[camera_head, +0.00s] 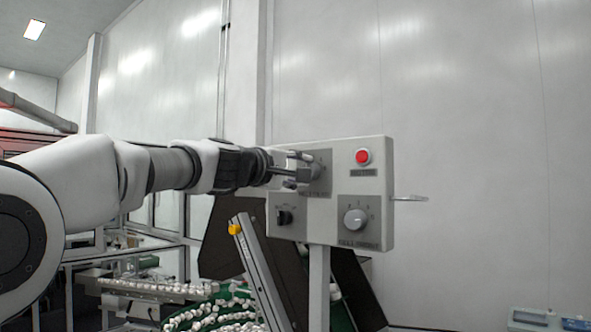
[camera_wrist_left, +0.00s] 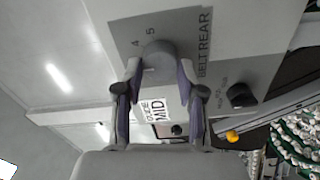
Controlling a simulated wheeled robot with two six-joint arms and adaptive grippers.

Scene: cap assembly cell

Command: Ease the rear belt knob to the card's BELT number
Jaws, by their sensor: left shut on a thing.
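The rear belt knob (camera_wrist_left: 158,52) is a grey round knob on a dark plate marked BELT REAR in the left wrist view. The digits 4 and 5 show beside it, and the rest of its scale is hidden or out of frame. My left gripper (camera_wrist_left: 159,70) is shut on the knob, one finger on each side. In the head view my left gripper (camera_head: 304,171) reaches the upper left plate of the control box (camera_head: 330,150) and covers most of the knob. My right gripper is out of view.
The box also carries a red button (camera_head: 363,157), a small black switch (camera_head: 284,217) and another grey knob (camera_head: 355,219). A post (camera_head: 319,285) holds it up. A rail with a yellow end (camera_head: 234,229) and a green conveyor (camera_head: 215,305) with white caps lie below.

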